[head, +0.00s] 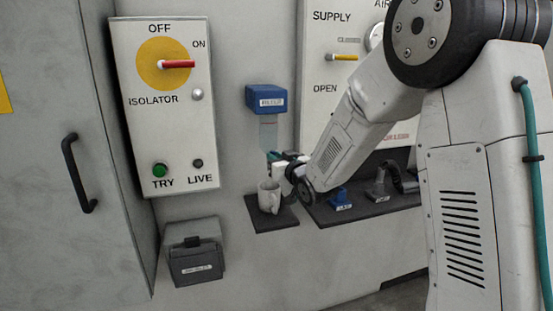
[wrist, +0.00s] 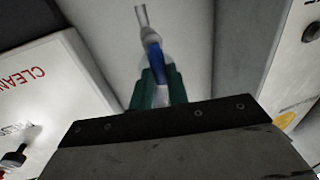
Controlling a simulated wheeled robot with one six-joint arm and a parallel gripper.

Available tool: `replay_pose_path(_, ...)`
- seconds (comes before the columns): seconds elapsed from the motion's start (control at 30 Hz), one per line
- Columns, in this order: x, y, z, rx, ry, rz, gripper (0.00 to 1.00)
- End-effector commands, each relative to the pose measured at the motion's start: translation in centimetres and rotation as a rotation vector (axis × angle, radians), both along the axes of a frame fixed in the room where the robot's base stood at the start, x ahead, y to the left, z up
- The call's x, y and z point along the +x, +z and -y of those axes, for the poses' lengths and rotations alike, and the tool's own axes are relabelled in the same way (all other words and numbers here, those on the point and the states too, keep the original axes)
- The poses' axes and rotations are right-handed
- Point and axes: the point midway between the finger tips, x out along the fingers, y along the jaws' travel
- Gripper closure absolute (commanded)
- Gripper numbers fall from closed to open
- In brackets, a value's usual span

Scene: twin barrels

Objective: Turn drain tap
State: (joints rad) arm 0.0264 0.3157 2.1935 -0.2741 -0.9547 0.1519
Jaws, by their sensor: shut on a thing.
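A blue-topped filter unit (head: 265,98) with a pale bowl (head: 268,135) hangs on the wall in the head view. My gripper (head: 274,156) reaches in from the right to just below the bowl, and my wrist hides much of that spot. In the wrist view, the green fingers of my gripper (wrist: 158,90) are closed around a blue tap handle (wrist: 153,55). A pale grey spout-like part (wrist: 141,16) extends beyond the handle. The drain tap itself is mostly hidden in the head view. A light mug (head: 269,197) stands upright beneath the bowl.
The mug is on a dark shelf (head: 272,226). A longer dark shelf (head: 350,213) to the right holds a blue item (head: 339,197). The isolator panel (head: 120,120) and a grey box (head: 195,265) are left, with bare wall between panel and filter.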

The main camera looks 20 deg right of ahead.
Motion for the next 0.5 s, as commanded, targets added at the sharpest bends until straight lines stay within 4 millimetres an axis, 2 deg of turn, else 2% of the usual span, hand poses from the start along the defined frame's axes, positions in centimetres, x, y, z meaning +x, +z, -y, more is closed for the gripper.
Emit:
replay_pose_path(0.27, 0.0, 0.1, -0.4, -0.103, 0.0, 0.0, 1.0)
replay_pose_path(0.5, 0.0, 0.0, -1.2, -0.299, 0.001, 0.0, 1.0)
